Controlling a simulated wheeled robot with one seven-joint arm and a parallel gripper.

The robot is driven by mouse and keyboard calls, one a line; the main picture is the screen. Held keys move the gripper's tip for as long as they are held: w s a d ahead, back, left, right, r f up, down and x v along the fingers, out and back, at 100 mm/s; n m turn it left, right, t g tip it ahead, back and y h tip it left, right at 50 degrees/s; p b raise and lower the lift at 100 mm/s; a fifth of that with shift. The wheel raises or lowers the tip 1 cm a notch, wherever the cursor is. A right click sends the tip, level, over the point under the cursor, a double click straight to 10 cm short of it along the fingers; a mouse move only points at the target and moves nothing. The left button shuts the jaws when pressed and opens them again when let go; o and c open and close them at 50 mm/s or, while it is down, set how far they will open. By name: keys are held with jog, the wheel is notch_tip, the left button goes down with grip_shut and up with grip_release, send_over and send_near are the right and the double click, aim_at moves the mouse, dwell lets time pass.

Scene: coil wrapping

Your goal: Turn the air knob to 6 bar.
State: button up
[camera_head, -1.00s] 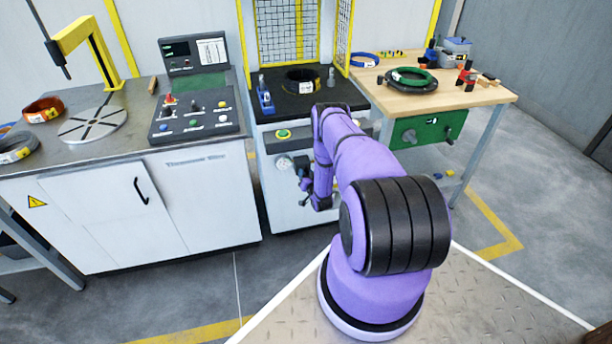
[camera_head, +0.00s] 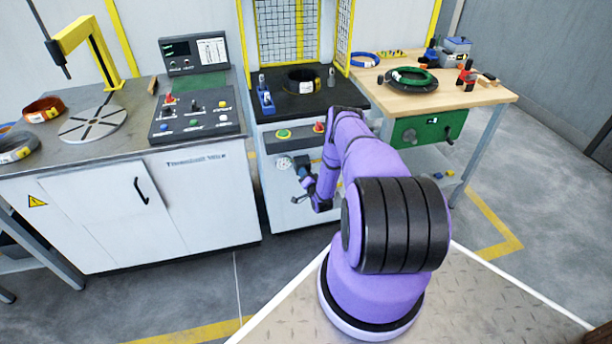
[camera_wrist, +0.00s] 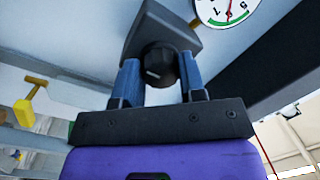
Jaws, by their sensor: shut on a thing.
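The air knob (camera_wrist: 160,62) is a dark round knob with a white mark, on a grey block in the wrist view. My gripper (camera_wrist: 159,72) has its two blue-grey fingers on either side of the knob and is shut on it. The pressure gauge (camera_wrist: 224,9) is white with a green arc and is cut off by the top edge; its reading cannot be told. The gauge also shows small in the head view (camera_head: 284,163), on the front of the white middle cabinet. In that view the gripper is small and the knob is hard to make out.
Above the knob, the cabinet (camera_head: 290,219) carries a green button (camera_head: 283,134), a red button (camera_head: 319,127) and a black top with a dark coil (camera_head: 300,80). A control bench stands left and a wooden table (camera_head: 450,93) right. Floor in front is clear.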

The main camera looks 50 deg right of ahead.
jog(key=o, duration=0.9)
jog(key=v, duration=1.1)
